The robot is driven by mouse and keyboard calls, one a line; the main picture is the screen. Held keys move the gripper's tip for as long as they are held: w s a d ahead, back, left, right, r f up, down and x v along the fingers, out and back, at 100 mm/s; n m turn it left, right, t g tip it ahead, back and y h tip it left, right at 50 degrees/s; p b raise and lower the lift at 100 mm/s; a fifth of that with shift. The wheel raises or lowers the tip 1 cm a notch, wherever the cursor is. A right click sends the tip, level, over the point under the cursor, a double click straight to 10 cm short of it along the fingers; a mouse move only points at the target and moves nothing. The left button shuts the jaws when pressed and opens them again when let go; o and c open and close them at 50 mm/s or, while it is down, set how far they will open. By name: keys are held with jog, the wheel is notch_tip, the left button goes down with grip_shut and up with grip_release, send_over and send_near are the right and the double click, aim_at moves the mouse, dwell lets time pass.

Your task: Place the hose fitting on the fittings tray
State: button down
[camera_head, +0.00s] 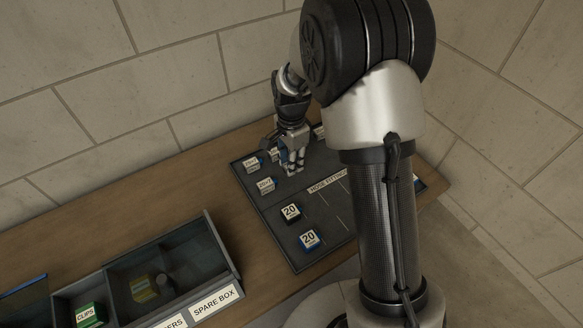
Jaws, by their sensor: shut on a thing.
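The fittings tray (283,236) is a dark, flat tray on the bench, with a "HOSE FITTING" label strip across it. My gripper (291,168) points down over its far part, left of my arm column. It is shut on a small piece, taken to be the hose fitting; a bluish bit shows at the fingers, which hide most of it. I cannot tell whether the piece touches the tray. Blocks marked 20, one black (290,213) and one blue (309,240), sit on the near part. My arm hides the tray's right part.
Small labelled pieces stand close left of my gripper, one at the tray's left edge (252,164) and one nearer (266,186). A dark divided box (222,262) with "SPARE BOX" and "CLIPS" labels stands front left. A stone wall (150,70) rises behind the bench.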

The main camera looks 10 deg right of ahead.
jog(key=shift+f, duration=1.4)
jog(key=shift+f+b, duration=0.1)
jog(key=shift+b, duration=0.25)
jog(key=c, duration=1.3)
grip_release()
